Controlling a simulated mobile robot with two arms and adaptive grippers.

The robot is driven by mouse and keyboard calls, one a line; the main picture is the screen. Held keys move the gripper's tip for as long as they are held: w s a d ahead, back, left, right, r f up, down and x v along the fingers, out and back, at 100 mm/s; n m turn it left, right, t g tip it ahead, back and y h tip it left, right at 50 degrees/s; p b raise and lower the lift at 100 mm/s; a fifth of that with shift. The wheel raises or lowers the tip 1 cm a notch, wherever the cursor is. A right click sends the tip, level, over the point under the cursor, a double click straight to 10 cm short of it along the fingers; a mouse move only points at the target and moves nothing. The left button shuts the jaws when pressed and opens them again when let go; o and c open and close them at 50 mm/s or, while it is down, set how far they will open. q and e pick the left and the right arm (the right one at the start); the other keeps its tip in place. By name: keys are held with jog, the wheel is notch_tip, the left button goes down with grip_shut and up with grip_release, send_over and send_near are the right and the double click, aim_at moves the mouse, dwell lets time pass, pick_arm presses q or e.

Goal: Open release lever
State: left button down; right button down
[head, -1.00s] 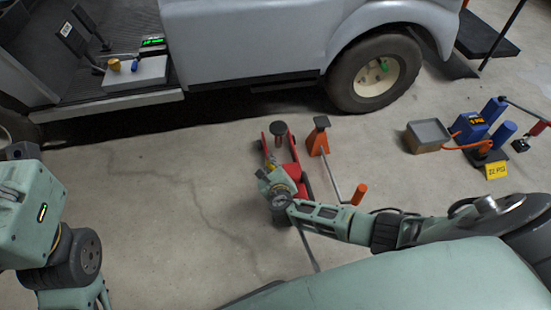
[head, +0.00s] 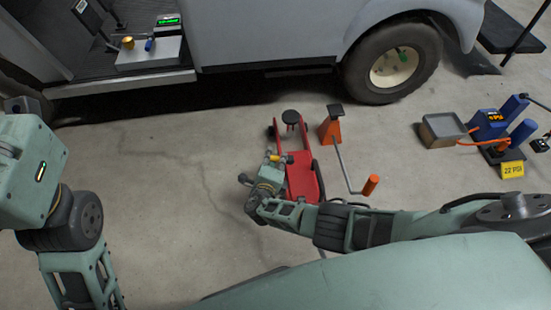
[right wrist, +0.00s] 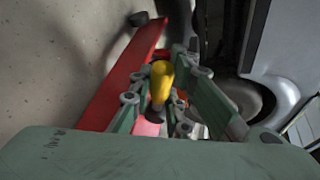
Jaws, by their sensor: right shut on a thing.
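A red floor jack (head: 303,178) lies on the concrete beside the vehicle, with a dark round saddle (head: 290,117) at its far end. The release lever with a yellow grip (right wrist: 162,80) is at the jack's left side. My right gripper (head: 273,161) is shut on this yellow grip. In the right wrist view, the fingers stand on both sides of it, with the red jack frame behind. The lever's lower part is partly hidden by the fingers. My left arm shows at the left edge of the head view, but its gripper is out of view.
The vehicle's wheel (head: 392,65) is behind. A grey tray (head: 442,128) and a blue pump (head: 490,123) are at right. Floor to the left is clear.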

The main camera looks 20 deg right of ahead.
jog(key=shift+a+f, duration=0.2)
jog(key=shift+f, duration=0.05)
jog(key=c, duration=1.7)
grip_release()
jog(key=shift+c, duration=0.2)
jog(key=shift+v, duration=3.75)
